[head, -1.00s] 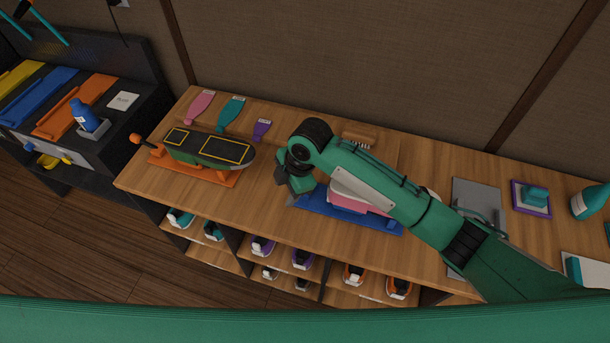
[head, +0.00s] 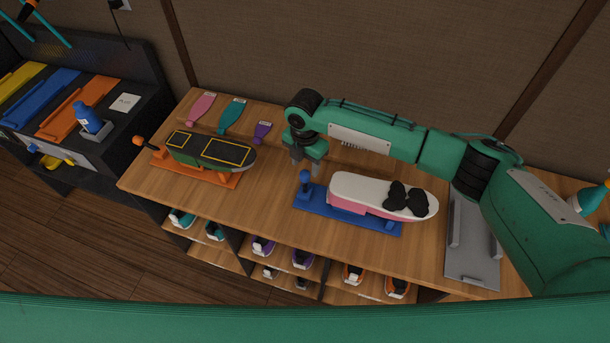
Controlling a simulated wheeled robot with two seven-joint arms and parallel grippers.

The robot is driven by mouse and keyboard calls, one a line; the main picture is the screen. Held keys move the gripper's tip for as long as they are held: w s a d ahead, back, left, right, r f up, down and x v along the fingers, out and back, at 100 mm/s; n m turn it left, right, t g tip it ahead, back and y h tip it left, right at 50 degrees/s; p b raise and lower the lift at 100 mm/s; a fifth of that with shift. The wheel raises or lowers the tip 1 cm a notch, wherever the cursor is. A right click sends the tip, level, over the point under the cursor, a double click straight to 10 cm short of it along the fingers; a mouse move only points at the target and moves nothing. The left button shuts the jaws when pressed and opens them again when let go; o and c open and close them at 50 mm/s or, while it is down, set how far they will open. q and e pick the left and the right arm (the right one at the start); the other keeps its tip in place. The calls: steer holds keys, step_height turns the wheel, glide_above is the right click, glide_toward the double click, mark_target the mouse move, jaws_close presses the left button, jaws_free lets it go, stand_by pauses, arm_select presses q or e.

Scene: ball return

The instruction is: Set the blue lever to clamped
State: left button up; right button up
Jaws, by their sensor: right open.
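The blue lever (head: 305,181) has a round knob and stands roughly upright at the left end of a blue fixture (head: 385,227) on the wooden bench. A pink shoe (head: 345,201) with a white sole and black patches lies sole up on this fixture. My right gripper (head: 305,166) is open and points down just behind the lever's knob, its fingertips close to it. I cannot tell whether they touch. Nothing shows between the fingers. My left gripper is out of view.
An orange fixture (head: 208,174) holding a dark-soled green shoe stands to the left, its orange-knobbed lever (head: 139,141) leaning outward. A grey plate (head: 473,262) is at the right. Shoes fill the shelves below.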

mark_target(305, 179)
step_height(305, 179, down, 8)
steer(key=shift+r+p, duration=0.1)
steer(key=shift+p, duration=0.75)
jaws_close()
